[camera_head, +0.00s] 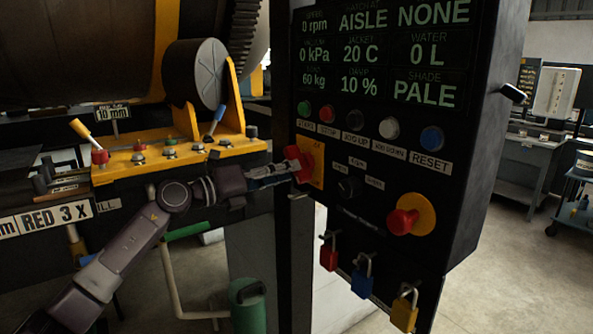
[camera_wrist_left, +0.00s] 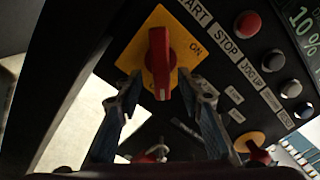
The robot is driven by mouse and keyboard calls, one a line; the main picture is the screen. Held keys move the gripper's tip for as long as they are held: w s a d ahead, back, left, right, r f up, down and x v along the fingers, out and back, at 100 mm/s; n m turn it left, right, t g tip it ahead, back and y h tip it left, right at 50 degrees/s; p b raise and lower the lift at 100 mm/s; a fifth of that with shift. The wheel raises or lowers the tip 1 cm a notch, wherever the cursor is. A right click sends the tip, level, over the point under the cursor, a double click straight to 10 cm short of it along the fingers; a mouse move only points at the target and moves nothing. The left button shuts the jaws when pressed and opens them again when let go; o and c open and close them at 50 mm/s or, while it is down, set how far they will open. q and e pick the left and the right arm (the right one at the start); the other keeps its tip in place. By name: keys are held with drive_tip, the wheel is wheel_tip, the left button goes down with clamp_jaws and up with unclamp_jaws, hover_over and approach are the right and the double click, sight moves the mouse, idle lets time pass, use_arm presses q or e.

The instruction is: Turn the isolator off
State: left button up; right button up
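The isolator is a red rotary handle on a yellow square plate. It is on the left side of the black control panel, and in the left wrist view its handle (camera_wrist_left: 158,62) stands upright on the plate (camera_wrist_left: 133,57). "ON" is printed on the plate to the handle's right; a second marking at the lower end is partly hidden. In the head view the isolator handle (camera_head: 302,160) is just right of my left gripper (camera_head: 288,171). In the left wrist view the left gripper (camera_wrist_left: 162,84) is open, its fingers on either side of the handle's lower end. My right gripper is out of view.
Push buttons (camera_head: 327,114) run across the panel above the isolator. A red emergency-stop knob (camera_head: 403,221) is to the right, and red, blue and yellow padlocks (camera_head: 362,282) hang below. A yellow bench (camera_head: 165,160) with small levers is left of the panel, close above my arm.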

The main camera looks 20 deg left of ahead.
use_arm(q)
drive_tip(key=v, duration=0.7)
drive_tip(key=shift+s+a, duration=0.25)
drive_tip(key=shift+s, duration=0.05)
